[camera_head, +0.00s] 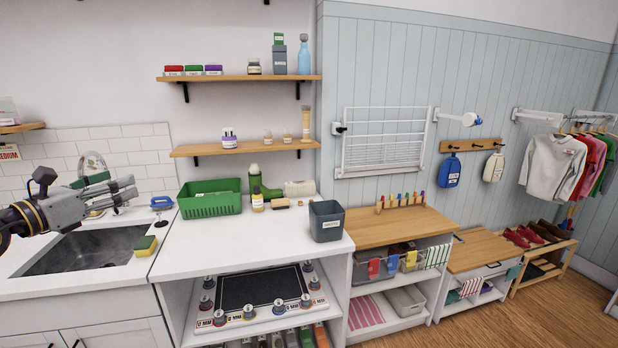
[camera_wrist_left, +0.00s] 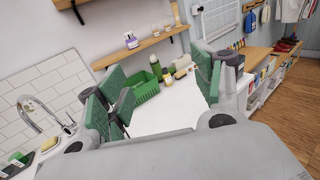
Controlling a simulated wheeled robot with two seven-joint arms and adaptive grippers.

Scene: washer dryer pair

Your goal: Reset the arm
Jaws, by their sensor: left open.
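My left gripper (camera_head: 122,190) comes in from the left in the head view and hangs over the sink area. Its jaws are open and hold nothing. In the left wrist view the green-padded fingers of my left gripper (camera_wrist_left: 158,92) are spread wide, with the white counter (camera_wrist_left: 168,117) between and beyond them. My right gripper does not show in either view.
A sink (camera_head: 90,250) with a faucet (camera_head: 92,163) lies under my left arm. A green basket (camera_head: 210,205), a grey bin (camera_head: 326,221) and a sponge (camera_head: 146,246) stand on the counter. Wall shelves (camera_head: 240,149) hang above. The counter's middle is clear.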

